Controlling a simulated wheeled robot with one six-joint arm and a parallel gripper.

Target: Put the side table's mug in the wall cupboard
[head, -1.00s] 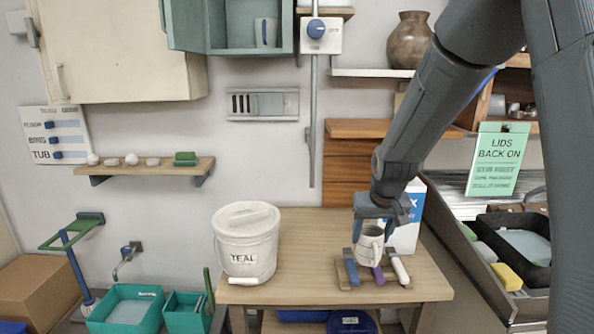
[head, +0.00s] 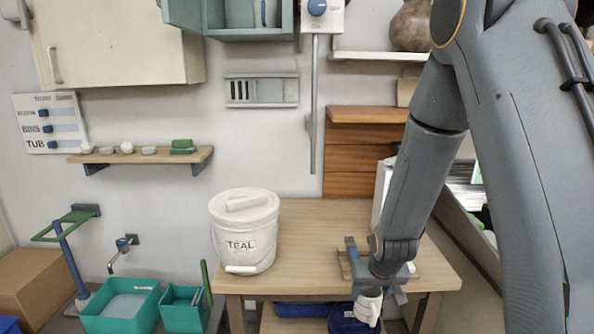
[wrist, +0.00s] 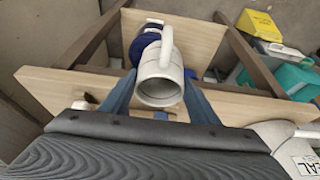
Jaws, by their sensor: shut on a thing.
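My gripper (head: 382,292) is shut on the white mug (head: 367,306) and holds it at the front edge of the side table (head: 310,235). In the wrist view the mug (wrist: 160,84) sits between the two blue fingers, its open mouth towards the camera and its handle at the top. A teal wall cupboard (head: 245,33) is cut off at the top of the head view. Its door (head: 182,14) stands open on the left, and a pale and blue item shows inside. A cream wall cupboard (head: 115,45) to its left is shut.
A lidded white bucket marked TEAL (head: 245,232) stands on the table's left side. A small wooden rack (head: 345,265) with a blue-handled tool is behind my gripper. A shelf (head: 140,156) and a switch box (head: 322,14) are on the wall. The table's middle is clear.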

